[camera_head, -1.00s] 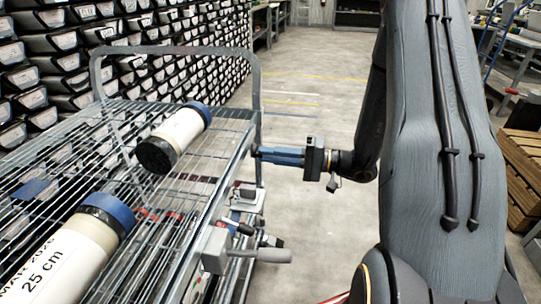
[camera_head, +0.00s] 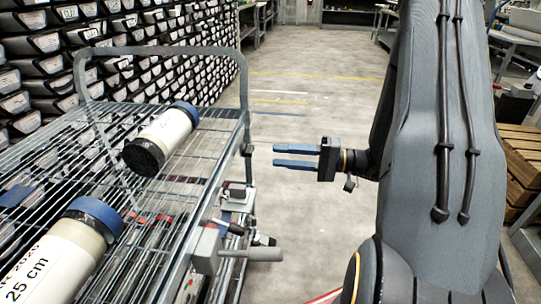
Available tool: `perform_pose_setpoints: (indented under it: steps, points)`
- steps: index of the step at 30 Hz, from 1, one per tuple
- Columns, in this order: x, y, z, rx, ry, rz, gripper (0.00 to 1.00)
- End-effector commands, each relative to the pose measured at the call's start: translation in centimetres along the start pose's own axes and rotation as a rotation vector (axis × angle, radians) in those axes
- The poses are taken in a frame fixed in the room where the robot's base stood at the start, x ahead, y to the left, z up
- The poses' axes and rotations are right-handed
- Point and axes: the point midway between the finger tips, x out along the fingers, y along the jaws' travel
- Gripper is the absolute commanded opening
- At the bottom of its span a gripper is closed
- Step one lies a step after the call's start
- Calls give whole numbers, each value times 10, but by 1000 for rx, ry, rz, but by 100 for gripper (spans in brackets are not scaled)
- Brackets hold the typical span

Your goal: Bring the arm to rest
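My gripper (camera_head: 276,156) is in the middle of the view, over the floor just right of the cart. Its two blue fingers point left with a clear gap between them, and nothing is held. My arm (camera_head: 440,130) bends down from the upper right. Two white core liners with blue and black ends lie on the wire cart (camera_head: 190,188). One liner (camera_head: 166,136) lies near the far end of the cart. The other liner (camera_head: 58,258) is at the lower left, marked "25 cm" and cut by the picture edge.
A grey clamp-like handle (camera_head: 250,254) sticks out from the cart's right side, below my gripper. Stacked bins (camera_head: 110,60) fill the left wall. Wooden crates (camera_head: 524,165) stand at the right. The floor (camera_head: 310,110) beyond my gripper is clear.

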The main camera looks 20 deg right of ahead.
Motion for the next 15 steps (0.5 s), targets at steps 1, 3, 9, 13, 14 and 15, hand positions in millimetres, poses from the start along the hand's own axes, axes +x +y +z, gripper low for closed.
perform_pose_setpoints:
  steps: [1, 3, 9, 13, 14, 15]
  points:
    - [-5, 0, 0, 0, 2, 0, 31]
    - [-8, 0, 0, 0, 2, 0, 31]
    - [-10, 0, 0, 0, 0, -1, 31]
    - [-10, 0, 0, 0, 0, 0, 31]
    - [-10, 0, 0, 0, 0, 0, 31]
    - [-10, 0, 0, 0, 0, 0, 31]
